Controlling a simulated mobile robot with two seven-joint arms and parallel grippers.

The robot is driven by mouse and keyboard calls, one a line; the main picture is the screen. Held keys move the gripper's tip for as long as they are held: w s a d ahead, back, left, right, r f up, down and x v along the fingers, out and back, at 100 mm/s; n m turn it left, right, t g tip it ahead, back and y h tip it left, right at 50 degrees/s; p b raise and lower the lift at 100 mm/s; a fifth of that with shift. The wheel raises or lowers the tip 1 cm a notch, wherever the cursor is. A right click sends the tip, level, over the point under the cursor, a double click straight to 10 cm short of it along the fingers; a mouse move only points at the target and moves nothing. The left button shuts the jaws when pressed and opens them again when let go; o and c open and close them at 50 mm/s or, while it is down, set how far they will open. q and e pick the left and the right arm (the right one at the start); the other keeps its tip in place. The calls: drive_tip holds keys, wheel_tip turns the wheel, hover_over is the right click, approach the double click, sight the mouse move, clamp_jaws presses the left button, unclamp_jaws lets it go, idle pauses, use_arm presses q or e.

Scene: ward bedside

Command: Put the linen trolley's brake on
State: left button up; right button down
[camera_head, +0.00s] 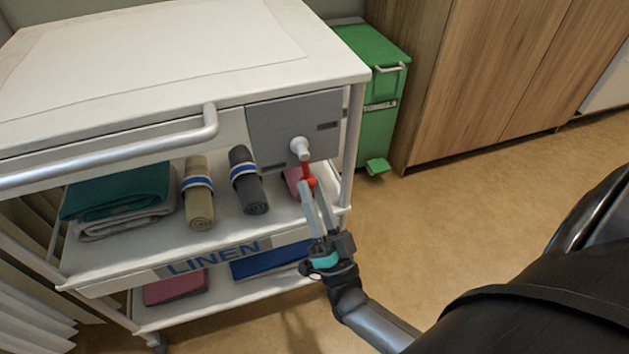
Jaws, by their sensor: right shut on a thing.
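The linen trolley (190,265) stands at the left, with a grey brake panel (270,125) on its upper front right corner. A white hub (300,148) sticks out of the panel. A red brake lever (306,170) runs down from the hub and ends in a red tip. The panel has a small dark mark at its right and another at its lower left. My right gripper (311,187) comes from below and is shut on the lever near its tip; the fingers partly hide it. My left gripper is not in view.
A silver push handle (110,155) crosses the trolley front left of the panel. Rolled towels (198,190) and folded linen (120,195) lie on the shelf behind. A green pedal bin (380,120) and wooden cupboard (480,80) stand behind right. The floor (470,220) right of the trolley is clear.

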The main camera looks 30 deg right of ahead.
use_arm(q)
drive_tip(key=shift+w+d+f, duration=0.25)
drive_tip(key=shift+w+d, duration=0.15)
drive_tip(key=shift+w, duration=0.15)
use_arm(e)
drive_tip(key=shift+a+m+h, duration=0.25)
drive_tip(key=shift+m+h, duration=0.3)
drive_tip(key=shift+m, duration=0.1)
drive_tip(key=shift+a+m+h, duration=0.2)
drive_tip(key=shift+m+h, duration=0.35)
drive_tip(key=shift+m, duration=0.1)
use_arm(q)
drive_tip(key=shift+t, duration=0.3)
use_arm(e)
drive_tip(key=c, duration=0.5)
unclamp_jaws()
drive_tip(key=shift+w, duration=0.1)
drive_tip(key=shift+c, duration=0.2)
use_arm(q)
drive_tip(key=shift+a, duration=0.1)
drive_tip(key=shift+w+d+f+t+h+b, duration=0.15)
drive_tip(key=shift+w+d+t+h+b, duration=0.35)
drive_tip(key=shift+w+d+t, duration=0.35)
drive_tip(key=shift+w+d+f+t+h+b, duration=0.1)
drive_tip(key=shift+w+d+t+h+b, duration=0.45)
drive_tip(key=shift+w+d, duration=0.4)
use_arm(e)
drive_tip(key=v, duration=1.5)
drive_tip(key=shift+s, duration=0.25)
